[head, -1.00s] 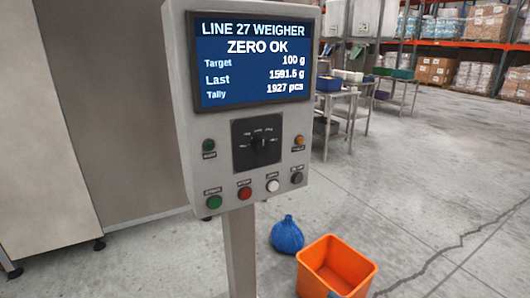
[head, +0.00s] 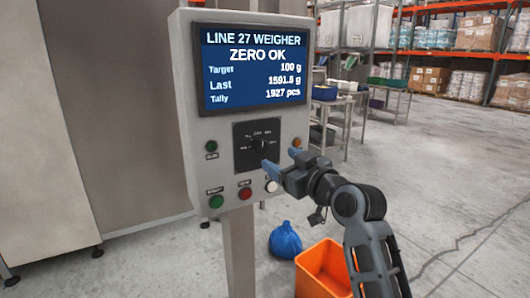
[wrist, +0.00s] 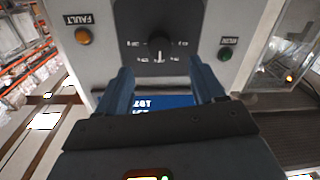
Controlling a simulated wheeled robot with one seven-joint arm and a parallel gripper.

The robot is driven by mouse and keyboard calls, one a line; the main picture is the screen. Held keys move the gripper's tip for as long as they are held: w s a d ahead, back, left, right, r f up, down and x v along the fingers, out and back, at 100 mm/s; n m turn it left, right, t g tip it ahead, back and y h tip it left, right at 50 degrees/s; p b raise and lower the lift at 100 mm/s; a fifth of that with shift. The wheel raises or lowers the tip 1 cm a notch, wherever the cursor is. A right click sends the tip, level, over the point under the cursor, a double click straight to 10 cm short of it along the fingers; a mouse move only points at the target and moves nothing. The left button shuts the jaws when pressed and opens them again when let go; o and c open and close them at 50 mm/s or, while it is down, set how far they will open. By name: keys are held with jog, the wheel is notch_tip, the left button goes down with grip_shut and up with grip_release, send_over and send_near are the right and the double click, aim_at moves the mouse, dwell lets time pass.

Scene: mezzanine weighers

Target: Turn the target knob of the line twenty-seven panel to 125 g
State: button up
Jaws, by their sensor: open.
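The line 27 panel (head: 188,135) is a grey box on a post, with a blue screen (head: 253,68) reading ZERO OK, Target 100 g, Last 1591.5 g and Tally 1927 pcs. Its target knob (head: 262,146) is black, on a dark square plate with a marked scale. In the wrist view the panel is upside down and the knob (wrist: 158,46) lies just beyond the fingertips, its light mark toward the screen. My gripper (head: 282,161) is open in front of the plate, slightly right of and below the knob. Its blue fingers (wrist: 160,72) stand either side of the knob's line, apparently not touching it.
Near the knob are a green button (head: 211,146), an orange fault light (wrist: 83,36), and a lower row with green (head: 216,201), red (head: 245,193) and white (head: 271,186) buttons. An orange bin (head: 318,270) and a blue bag (head: 285,241) are on the floor below.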

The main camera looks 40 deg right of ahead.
aim_at(263, 148)
jog(key=x, duration=0.8)
jog(key=shift+r+p, duration=0.1)
jog(key=shift+p, duration=0.2)
jog(key=c, duration=1)
